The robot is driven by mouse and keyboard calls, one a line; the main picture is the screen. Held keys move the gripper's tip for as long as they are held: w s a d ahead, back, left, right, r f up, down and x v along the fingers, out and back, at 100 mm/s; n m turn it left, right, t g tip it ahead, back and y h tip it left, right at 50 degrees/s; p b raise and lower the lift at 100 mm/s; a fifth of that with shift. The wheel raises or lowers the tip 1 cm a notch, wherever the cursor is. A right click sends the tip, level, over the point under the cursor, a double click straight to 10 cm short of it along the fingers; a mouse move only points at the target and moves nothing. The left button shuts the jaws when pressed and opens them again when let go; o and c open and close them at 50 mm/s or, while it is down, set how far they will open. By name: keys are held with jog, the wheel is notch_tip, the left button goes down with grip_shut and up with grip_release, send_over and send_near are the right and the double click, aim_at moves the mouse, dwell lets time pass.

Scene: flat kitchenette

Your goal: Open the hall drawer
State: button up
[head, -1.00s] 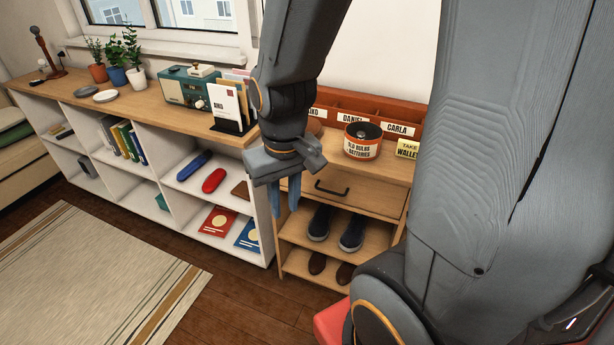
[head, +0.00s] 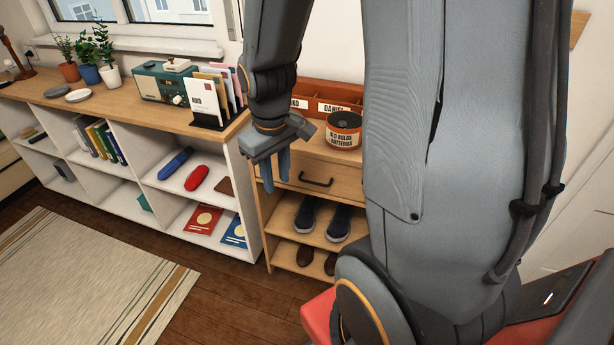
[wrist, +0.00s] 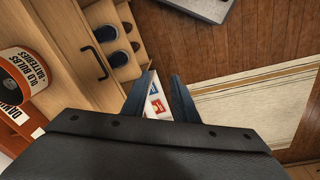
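The hall drawer (head: 340,181) is a wooden front with a dark bar handle (head: 316,182), set in a small wooden shoe cabinet. The drawer looks shut. In the wrist view the handle (wrist: 95,62) shows at the upper left, apart from my fingers. My gripper (head: 275,172) points down in front of the left part of the cabinet, left of the handle. In the wrist view my gripper (wrist: 162,88) has its two blue-grey fingers apart with nothing between them. My arm hides the right part of the drawer and cabinet.
A round tin of old bulbs and batteries (head: 343,131) and a red name-labelled organizer (head: 330,95) stand on the cabinet top. Shoes (head: 322,219) sit on shelves below the drawer. A white shelf unit (head: 130,165) stands at left. Wooden floor (head: 230,300) is free in front.

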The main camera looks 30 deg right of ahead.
aim_at(309, 176)
jog(key=w+d+f+n+h+b, duration=0.1)
jog(key=w+d+f+n, duration=0.3)
jog(key=d, duration=0.3)
jog(key=w+d+f+n, duration=0.1)
jog(key=w+d+f, duration=0.2)
jog(key=w+d, duration=0.35)
jog(key=shift+s+d+f, duration=0.1)
jog(key=shift+d+f, duration=0.25)
jog(key=shift+f, duration=1)
jog(key=shift+w+d+f, duration=0.1)
jog(key=shift+d+f, duration=0.3)
jog(key=shift+f, duration=0.9)
jog(key=shift+s+d+f, duration=0.1)
jog(key=shift+d+f, duration=0.25)
jog(key=shift+f, duration=1)
grip_shut()
